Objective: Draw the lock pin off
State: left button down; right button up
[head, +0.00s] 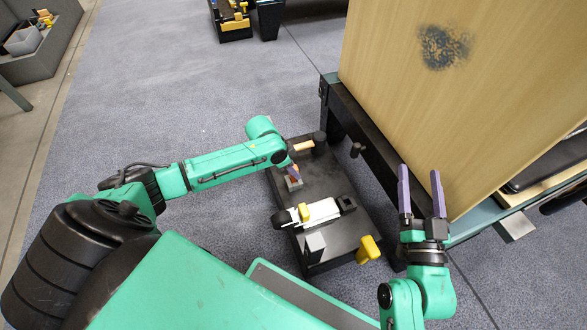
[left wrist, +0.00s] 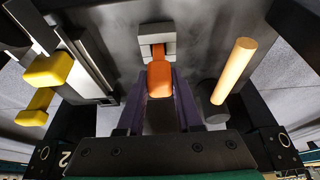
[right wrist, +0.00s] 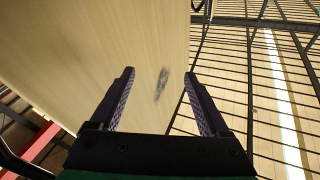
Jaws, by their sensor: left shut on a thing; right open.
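An orange handle (left wrist: 158,78), which looks like the lock pin, stands at a grey block (left wrist: 156,40) on a dark base (head: 320,178). My left gripper (left wrist: 160,76) is shut on the orange handle, one purple finger on each side. The handle's far end meets the grey block; how deep it sits inside is hidden. In the head view my left gripper (head: 293,169) is over the base, with the grey block (head: 294,184) just below it. My right gripper (head: 420,172) is open and empty in front of a large wooden panel (head: 400,90).
A tan peg (left wrist: 233,70) in a dark round holder stands right of the handle. A white slide (head: 320,211) with a yellow knob (left wrist: 47,70) lies on the other side. Another yellow knob (head: 369,249) is at the base's near end. Carpet left of the base is clear.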

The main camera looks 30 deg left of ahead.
pick_arm(q)
jog(key=shift+r+p, duration=0.25)
jog(key=shift+p, duration=0.05)
jog(key=shift+r+p, duration=0.25)
jog(key=shift+p, duration=0.1)
jog(key=shift+r+p, duration=0.8)
jog(key=shift+p, duration=0.1)
pick_arm(e)
jog(key=shift+s+a+f+m+g+h, duration=0.1)
jog(key=shift+s+a+f+g+h, duration=0.1)
jog(key=shift+s+f+g, duration=1.65)
jog(key=shift+s+a+f+m+g+h, duration=0.15)
jog(key=shift+s+f, duration=0.9)
jog(key=shift+f, duration=1.85)
jog(key=shift+s+a+f+m+g+h, duration=0.1)
jog(key=shift+s+a+f+g+h, duration=0.15)
jog(key=shift+s+f+g, duration=1.6)
pick_arm(q)
jog(key=shift+r+p, duration=0.6)
jog(key=shift+p, duration=0.1)
pick_arm(e)
jog(key=shift+s+f, duration=0.55)
jog(key=shift+f, duration=0.2)
jog(key=shift+s+f, duration=0.55)
jog(key=shift+f, duration=0.15)
